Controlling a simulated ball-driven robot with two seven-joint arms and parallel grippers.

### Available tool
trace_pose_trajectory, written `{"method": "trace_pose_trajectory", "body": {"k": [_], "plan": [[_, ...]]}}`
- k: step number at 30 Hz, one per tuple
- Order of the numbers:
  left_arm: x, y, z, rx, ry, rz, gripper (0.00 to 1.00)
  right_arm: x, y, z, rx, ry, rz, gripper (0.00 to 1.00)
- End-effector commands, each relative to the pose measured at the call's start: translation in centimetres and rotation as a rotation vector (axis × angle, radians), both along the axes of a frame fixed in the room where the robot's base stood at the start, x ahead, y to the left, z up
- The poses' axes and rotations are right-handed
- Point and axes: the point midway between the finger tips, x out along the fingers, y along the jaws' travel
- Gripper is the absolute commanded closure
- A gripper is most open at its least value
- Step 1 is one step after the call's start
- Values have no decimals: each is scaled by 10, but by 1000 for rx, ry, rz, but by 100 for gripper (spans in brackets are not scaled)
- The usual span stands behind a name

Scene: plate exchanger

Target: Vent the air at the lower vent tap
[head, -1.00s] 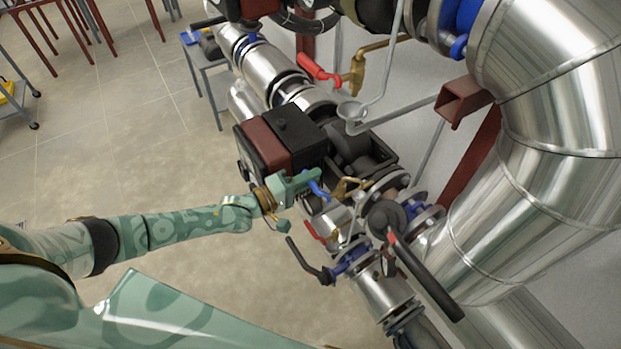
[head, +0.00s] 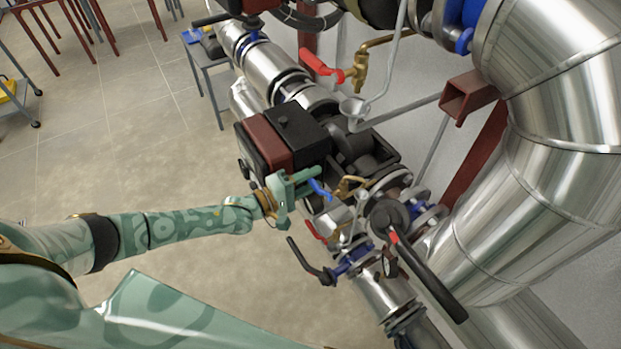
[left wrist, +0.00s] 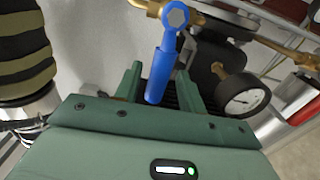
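A brass tap (head: 350,186) with a blue lever (head: 320,188) sits on the pipework right of the red-black box. My left gripper (head: 308,188) is at this lever. In the left wrist view the blue lever (left wrist: 162,75) hangs from its brass body (left wrist: 150,7) and lies between my two spread fingers (left wrist: 160,88). The fingers look apart from it; exact contact is hard to tell. A second brass tap (head: 361,70) with a red lever (head: 320,65) is higher up, by a small funnel (head: 353,108). Another small red lever (head: 315,231) is just below the blue one. My right gripper is out of view.
A black-handled valve (head: 312,262) and a long black lever (head: 432,280) stand close below and right. A pressure gauge (left wrist: 242,95) is right of my fingers in the left wrist view. Large silver pipes (head: 540,150) fill the right side.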

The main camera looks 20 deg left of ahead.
Motion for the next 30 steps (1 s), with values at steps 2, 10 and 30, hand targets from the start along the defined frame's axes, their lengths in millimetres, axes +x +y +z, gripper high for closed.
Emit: {"method": "trace_pose_trajectory", "body": {"k": [2, 10, 30], "plan": [[0, 0, 1, 0, -1, 0, 59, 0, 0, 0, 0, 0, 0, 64], [1, 0, 1, 1, -4, 0, 59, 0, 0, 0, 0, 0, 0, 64], [-103, 81, -1, 3, 0, 0, 59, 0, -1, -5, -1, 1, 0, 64]]}}
